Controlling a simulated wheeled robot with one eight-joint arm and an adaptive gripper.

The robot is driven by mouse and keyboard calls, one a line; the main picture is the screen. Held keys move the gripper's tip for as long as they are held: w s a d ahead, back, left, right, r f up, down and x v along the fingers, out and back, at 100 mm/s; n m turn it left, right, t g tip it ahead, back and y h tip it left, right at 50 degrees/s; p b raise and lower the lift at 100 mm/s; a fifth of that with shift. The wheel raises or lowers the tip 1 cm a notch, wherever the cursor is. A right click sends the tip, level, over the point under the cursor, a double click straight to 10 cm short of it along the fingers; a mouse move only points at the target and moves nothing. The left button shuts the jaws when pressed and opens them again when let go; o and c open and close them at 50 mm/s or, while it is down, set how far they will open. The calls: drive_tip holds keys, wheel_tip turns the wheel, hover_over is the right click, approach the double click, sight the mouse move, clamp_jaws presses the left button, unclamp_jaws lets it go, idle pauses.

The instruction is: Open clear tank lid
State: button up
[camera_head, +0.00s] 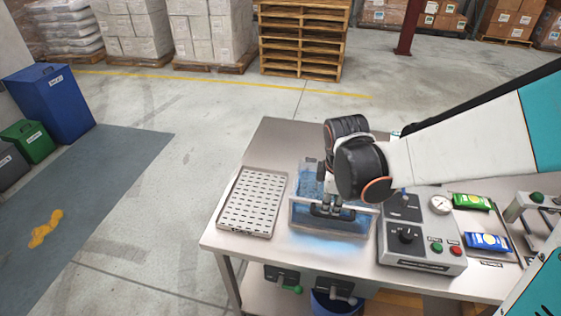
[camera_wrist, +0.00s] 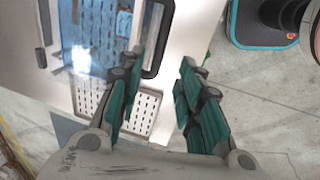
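The clear tank (camera_head: 308,183) stands at the middle of the steel table, with blue showing inside. A grey handle bar (camera_head: 361,209) runs along its near side, partly covered by my gripper (camera_head: 326,208). My wrist hides much of the tank's top, so I cannot tell how far the lid is raised. In the wrist view the tank (camera_wrist: 92,30) fills the upper left, with a dark handle loop (camera_wrist: 163,30) at its right side. My gripper (camera_wrist: 160,68) is open there. The loop's lower end lies near the left finger, between the fingertips in the picture; contact is unclear.
A perforated tray (camera_head: 250,201) lies left of the tank, close beside it. A control box (camera_head: 420,246) with a knob and buttons stands to the right. Green (camera_head: 471,201) and blue (camera_head: 487,242) packets lie beyond it. Open floor lies left of the table (camera_head: 282,133).

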sight(328, 216)
drive_tip(key=f, duration=0.2)
drive_tip(key=w+f+b, duration=0.1)
drive_tip(key=f, duration=0.4)
drive_tip(key=shift+w+d+f+b, duration=0.15)
drive_tip(key=shift+w+d+b, duration=0.1)
drive_tip(key=shift+b, duration=0.05)
clamp_jaws()
